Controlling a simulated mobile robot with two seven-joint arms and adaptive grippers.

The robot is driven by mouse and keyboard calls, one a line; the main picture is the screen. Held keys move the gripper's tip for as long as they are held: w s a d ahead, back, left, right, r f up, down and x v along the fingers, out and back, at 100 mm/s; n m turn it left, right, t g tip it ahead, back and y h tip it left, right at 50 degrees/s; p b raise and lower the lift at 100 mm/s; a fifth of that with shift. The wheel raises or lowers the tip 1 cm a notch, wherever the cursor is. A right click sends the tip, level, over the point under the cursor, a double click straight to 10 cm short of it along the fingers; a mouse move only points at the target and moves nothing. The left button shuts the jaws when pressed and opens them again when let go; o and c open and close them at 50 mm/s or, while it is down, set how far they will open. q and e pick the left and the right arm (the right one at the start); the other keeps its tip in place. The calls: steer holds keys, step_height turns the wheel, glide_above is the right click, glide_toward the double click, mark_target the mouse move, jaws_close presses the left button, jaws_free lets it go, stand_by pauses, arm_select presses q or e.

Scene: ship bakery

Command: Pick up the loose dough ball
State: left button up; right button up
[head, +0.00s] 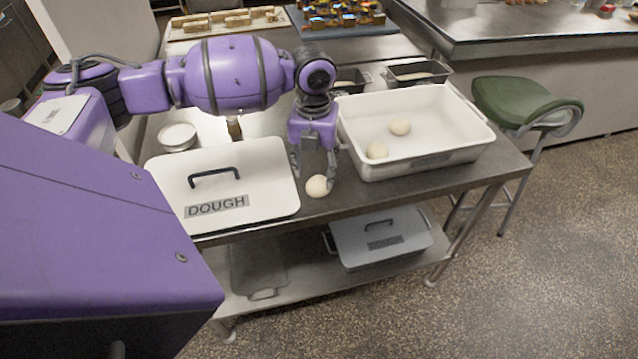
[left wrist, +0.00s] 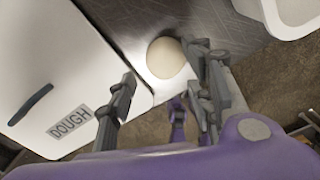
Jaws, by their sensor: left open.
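The loose dough ball (head: 318,187) is pale and round. It lies on the steel table top between the white lid and the white tub, near the table's front edge. It also shows in the left wrist view (left wrist: 165,58), just beyond the fingers. My left gripper (head: 314,172) points down over the ball and is open. In the left wrist view its fingers (left wrist: 160,95) are spread, with nothing held between them. The right fingertips are close to the ball; I cannot tell if they touch it. My right gripper is not in view.
A white lid marked DOUGH (head: 265,180) lies left of the ball. A white tub (head: 440,158) with two dough balls stands to the right. A small white bowl (head: 178,138) is behind the lid. A green stool (head: 520,105) stands beyond the table's right end.

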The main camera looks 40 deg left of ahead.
mark_target(316, 180)
arm_select(q)
steer(key=f, duration=0.4)
steer(key=shift+w+d+f, duration=0.1)
steer(key=shift+w+f, duration=0.1)
steer(key=shift+f, duration=0.05)
steer(key=c, duration=0.9)
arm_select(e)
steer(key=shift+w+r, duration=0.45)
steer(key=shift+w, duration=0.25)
arm_select(q)
steer(key=shift+r, duration=0.15)
